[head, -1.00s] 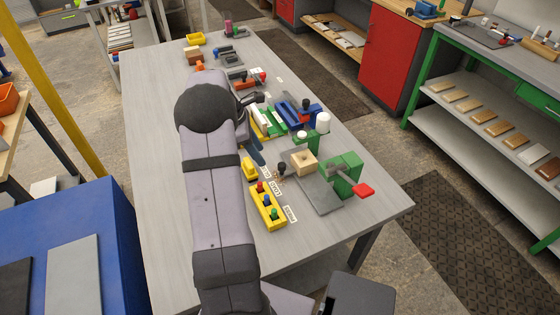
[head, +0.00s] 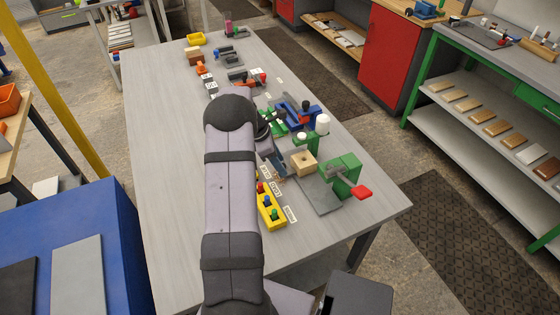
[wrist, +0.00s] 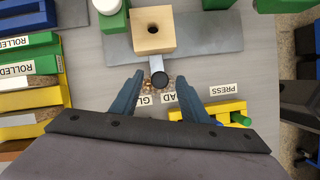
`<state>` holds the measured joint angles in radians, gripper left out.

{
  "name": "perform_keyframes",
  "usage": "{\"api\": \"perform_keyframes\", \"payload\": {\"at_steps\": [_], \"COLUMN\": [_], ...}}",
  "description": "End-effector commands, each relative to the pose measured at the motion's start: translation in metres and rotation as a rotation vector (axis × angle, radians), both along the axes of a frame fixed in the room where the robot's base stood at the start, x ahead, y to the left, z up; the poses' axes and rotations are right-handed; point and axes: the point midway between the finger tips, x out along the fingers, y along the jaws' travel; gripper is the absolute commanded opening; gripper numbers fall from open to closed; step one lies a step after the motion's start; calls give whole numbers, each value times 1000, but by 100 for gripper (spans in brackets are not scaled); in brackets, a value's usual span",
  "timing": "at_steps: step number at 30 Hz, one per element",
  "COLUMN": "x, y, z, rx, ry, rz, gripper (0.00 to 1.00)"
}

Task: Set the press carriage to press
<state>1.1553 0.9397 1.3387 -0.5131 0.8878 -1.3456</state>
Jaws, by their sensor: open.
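The press carriage, a light wooden block with a round hole (head: 303,163), sits on a grey plate (head: 322,196). In the wrist view the block (wrist: 153,32) has a short bar toward me that ends in a black knob (wrist: 159,80). My gripper (wrist: 160,76) is open, its two blue-grey fingers on either side of the knob in this view; I cannot tell their height over it. The green press (head: 345,172) with a red handle (head: 362,192) stands right of the block.
A yellow rack (head: 268,210) with coloured pegs is close to my gripper. Green and yellow pieces marked ROLLED (wrist: 28,62) lie left in the wrist view. The table's left side is clear.

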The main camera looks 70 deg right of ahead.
Motion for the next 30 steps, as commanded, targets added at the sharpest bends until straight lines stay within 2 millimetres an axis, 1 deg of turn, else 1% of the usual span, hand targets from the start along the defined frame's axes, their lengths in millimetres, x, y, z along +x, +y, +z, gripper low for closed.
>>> {"api": "perform_keyframes", "payload": {"at_steps": [5,12,17,18,22,25,30], "x": [-2,-2,-2,-2,-3,-7,-23], "y": [-2,-2,-2,-2,-1,2,16], "z": [-6,-7,-7,-7,-7,-6,-5], "rx": [-1,-2,-1,-1,-1,0,0], "ry": [-1,-1,0,0,0,1,3], "rz": [-1,1,0,0,0,0,-2], "gripper": [41,41,3,0,0,0,0]}}
